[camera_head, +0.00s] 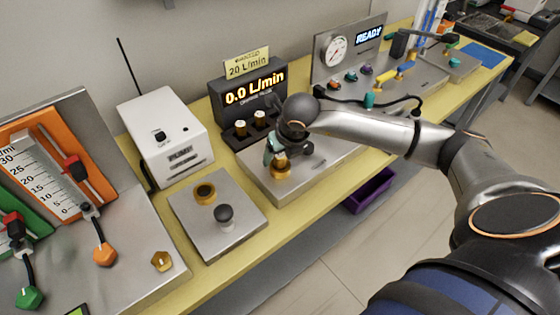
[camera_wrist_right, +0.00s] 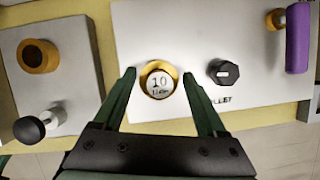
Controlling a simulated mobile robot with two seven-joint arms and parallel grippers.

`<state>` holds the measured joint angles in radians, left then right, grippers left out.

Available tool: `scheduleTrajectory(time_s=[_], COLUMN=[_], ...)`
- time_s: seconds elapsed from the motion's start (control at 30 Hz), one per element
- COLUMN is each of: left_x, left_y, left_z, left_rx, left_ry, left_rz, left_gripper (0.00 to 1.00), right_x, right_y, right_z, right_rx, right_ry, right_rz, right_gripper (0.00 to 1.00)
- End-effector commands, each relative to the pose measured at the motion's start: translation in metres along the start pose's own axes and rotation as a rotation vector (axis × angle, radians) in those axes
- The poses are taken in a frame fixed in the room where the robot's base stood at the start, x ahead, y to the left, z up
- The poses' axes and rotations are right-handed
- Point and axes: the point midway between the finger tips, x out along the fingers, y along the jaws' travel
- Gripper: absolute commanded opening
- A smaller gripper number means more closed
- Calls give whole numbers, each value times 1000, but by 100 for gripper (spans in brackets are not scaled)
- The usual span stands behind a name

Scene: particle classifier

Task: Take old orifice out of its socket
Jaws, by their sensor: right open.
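The orifice (camera_wrist_right: 159,84) has a pale top marked 10 and sits in a gold ring socket on a light metal plate (camera_wrist_right: 200,30). In the head view the gold socket (camera_head: 279,173) shows below my right gripper (camera_head: 279,150), which partly hides the orifice. My right gripper also shows in the right wrist view (camera_wrist_right: 158,100). Its two green fingers are spread to the left and right of the orifice, with a gap on each side. The gripper holds nothing. My left gripper is not in view.
A black knob (camera_wrist_right: 224,73) and a purple handle (camera_wrist_right: 298,38) are right of the orifice in the wrist view. Another plate (camera_head: 218,240) carries a gold ring (camera_head: 205,192) and black-topped knob (camera_head: 225,215). The dark flow display (camera_head: 250,98) stands behind, holding small orifices.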

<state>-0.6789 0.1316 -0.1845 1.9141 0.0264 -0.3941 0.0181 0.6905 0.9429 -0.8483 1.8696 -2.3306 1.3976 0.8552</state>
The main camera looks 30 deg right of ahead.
Motion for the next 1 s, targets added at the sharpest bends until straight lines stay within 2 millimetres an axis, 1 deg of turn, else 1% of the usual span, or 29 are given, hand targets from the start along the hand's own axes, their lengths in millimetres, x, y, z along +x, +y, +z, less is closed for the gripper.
scheduleTrajectory(time_s=[0.03, 0.07, 0.6, 0.7, 1.0], left_x=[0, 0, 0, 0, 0], left_y=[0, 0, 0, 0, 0], left_z=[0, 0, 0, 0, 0], left_rx=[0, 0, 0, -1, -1], left_ry=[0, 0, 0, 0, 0], left_rz=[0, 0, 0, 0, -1], left_gripper=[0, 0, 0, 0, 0], right_x=[0, 0, -1, -1, -1], right_y=[0, 0, 0, 0, 0], right_z=[0, 0, 0, 0, 1], right_rx=[0, 0, 0, 0, 0], right_ry=[0, 0, 0, 0, -2], right_rz=[0, 0, 1, 1, 1], right_gripper=[74, 71, 10, 0, 0])
